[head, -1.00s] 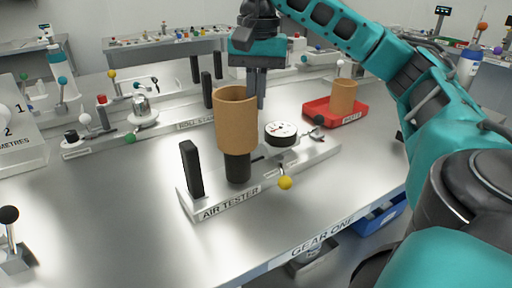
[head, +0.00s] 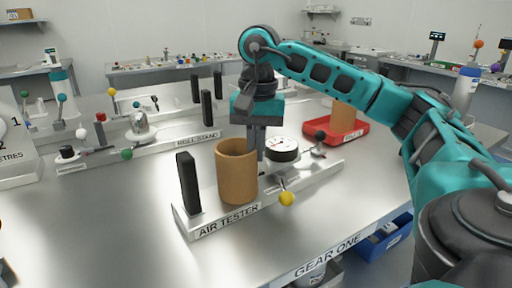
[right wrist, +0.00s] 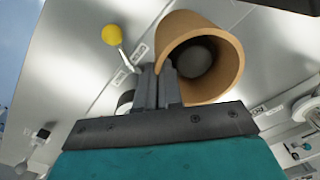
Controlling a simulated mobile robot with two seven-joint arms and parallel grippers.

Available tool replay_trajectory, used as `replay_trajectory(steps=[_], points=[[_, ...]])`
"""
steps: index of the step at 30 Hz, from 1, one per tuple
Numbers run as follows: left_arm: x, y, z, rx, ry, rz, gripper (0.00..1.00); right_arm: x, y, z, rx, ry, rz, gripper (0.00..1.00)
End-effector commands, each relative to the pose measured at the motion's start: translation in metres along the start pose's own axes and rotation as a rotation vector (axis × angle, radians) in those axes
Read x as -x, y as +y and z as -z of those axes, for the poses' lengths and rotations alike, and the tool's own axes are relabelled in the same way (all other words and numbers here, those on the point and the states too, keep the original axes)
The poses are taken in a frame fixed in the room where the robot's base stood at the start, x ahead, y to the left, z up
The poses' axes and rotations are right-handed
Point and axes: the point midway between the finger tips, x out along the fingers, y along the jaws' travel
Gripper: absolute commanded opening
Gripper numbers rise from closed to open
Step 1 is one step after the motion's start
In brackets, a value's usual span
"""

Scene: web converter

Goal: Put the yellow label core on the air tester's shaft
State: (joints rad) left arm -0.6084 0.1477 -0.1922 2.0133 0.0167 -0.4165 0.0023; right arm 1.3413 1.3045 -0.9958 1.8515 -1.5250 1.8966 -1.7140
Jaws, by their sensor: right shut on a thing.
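A tan, open-topped label core (head: 237,172) stands upright around the shaft of the air tester (head: 228,221), low down near its base. The core's colour looks tan-brown, not clearly yellow. In the right wrist view the core (right wrist: 214,88) surrounds the dark rounded shaft (right wrist: 195,61). In the head view the core hides the shaft. My right gripper (head: 257,146) points down at the core's right edge, shut on its wall; its fingers also show in the right wrist view (right wrist: 158,88). My left gripper is not in view.
A black upright block (head: 188,183) stands left of the core. A dial gauge (head: 283,149) and a yellow-knobbed lever (head: 287,198) are close on the right. A second tan core (head: 344,116) stands in a red tray (head: 322,134). The front left table is clear.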

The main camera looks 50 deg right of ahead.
Motion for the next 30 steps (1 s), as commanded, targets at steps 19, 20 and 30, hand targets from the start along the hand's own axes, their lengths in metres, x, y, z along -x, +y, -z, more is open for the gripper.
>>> replay_trajectory(steps=[19,20,30], points=[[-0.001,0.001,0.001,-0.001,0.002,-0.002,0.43,-0.001,-0.001,0.000,0.001,0.000,0.002,0.31],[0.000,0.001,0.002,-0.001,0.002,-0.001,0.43,0.000,-0.001,0.000,0.001,0.000,0.002,0.31],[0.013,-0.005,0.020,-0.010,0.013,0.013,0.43,0.064,-0.001,0.000,0.001,0.002,0.005,0.31]])
